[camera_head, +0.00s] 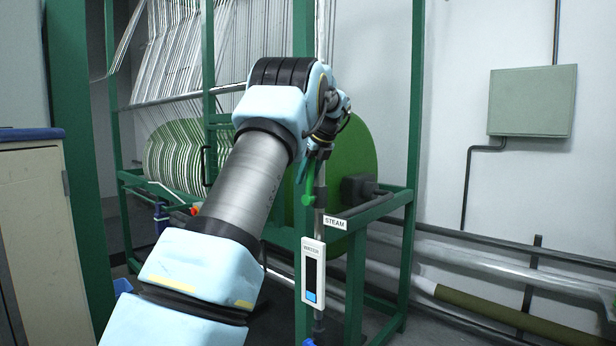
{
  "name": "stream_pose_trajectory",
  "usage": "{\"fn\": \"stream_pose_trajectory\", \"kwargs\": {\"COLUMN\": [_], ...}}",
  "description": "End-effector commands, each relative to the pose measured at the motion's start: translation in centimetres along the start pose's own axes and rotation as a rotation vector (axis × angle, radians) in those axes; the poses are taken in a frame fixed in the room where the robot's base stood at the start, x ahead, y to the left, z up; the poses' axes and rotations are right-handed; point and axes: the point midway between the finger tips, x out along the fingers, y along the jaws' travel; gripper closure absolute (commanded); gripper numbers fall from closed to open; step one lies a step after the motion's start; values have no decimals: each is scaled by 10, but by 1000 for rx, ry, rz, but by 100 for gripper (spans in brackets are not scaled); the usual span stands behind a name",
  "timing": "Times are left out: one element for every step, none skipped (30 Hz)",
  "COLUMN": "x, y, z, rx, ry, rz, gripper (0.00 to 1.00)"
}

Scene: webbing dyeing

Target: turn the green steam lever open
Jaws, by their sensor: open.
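The green steam lever (307,188) shows near the middle of the view, on a vertical pipe of the green frame. It hangs downward, with its rounded end lowest. A white label reading STEAM (335,222) is just below and to its right. My gripper (314,153) is at the end of my arm, right above the lever and close to it. Its jaws are open, but small and dark here. I cannot tell whether they touch the lever. My wrist hides the top of the lever and part of the pipe.
The green frame (415,130) carries white webbing strands and a large green disc (358,165). A white gauge marked WATER (313,272) hangs below the lever. Pipes (500,272) run along the right wall under a grey-green box (532,101). A cabinet (32,230) stands at left.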

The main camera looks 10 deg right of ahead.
Motion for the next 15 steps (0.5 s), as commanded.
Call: {"fn": "stream_pose_trajectory", "kwargs": {"x": [-1,-1,-1,-1,-1,-1,-1,-1,-1,-1,-1,0,0,-1,-1], "y": [0,0,0,0,0,0,0,0,-1,-1,-1,-2,-2,-3,-3], "z": [0,0,-1,0,-1,-1,-1,-1,-1,-2,-2,-4,-5,-6,-8], "rx": [0,0,0,0,1,1,1,1,1,2,2,4,5,7,9], "ry": [0,0,0,0,1,1,1,1,-1,-3,-7,-14,-22,-32,-49], "rz": [-1,-1,-1,-1,-1,-1,-2,-2,-2,-2,-1,0,0,2,4], "gripper": [48,44,43,43,43,43,43,43,43,43,43,43,43,43,43]}}
